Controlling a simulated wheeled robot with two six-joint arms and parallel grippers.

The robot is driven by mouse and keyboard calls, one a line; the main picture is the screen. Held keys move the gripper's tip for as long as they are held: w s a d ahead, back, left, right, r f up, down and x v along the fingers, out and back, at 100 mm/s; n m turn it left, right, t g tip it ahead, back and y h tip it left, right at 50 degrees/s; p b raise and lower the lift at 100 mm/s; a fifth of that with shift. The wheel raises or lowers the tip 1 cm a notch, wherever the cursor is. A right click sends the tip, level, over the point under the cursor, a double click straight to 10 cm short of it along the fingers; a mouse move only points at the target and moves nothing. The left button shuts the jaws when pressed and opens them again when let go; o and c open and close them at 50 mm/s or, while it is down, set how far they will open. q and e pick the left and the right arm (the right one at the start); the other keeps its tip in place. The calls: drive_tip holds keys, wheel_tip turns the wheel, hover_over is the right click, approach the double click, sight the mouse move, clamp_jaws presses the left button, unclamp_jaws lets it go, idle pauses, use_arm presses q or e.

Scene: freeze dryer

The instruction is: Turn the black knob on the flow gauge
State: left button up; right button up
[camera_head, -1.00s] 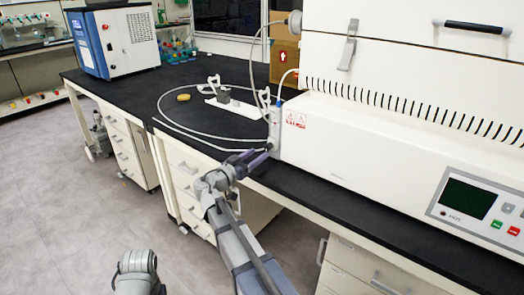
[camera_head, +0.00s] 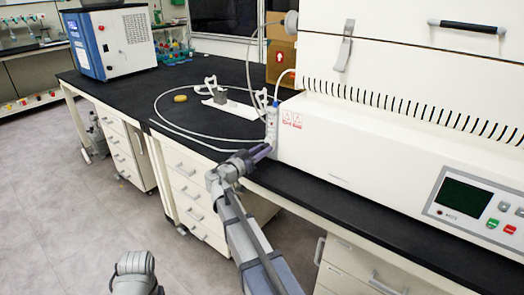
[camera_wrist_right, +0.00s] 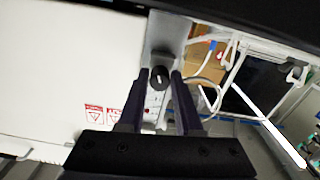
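The flow gauge (camera_head: 271,122) is a narrow grey upright piece at the left end of the large white machine. In the right wrist view its grey plate (camera_wrist_right: 166,35) shows, with the round black knob (camera_wrist_right: 159,78) on it, bearing a white mark. My right gripper (camera_head: 266,151) is at the lower part of the gauge. In the right wrist view, my right gripper (camera_wrist_right: 160,76) is open, with one dark finger on each side of the knob. Small gaps appear beside the knob; I cannot tell whether a finger touches it.
The white freeze dryer (camera_head: 370,150) fills the right side, with a control panel (camera_head: 470,205). Thin tubes (camera_head: 190,133) loop over the black bench (camera_head: 225,75) near a yellow item (camera_head: 180,98). A blue and white box (camera_head: 110,42) stands farther left. Open floor lies at lower left.

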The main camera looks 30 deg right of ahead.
clamp_jaws()
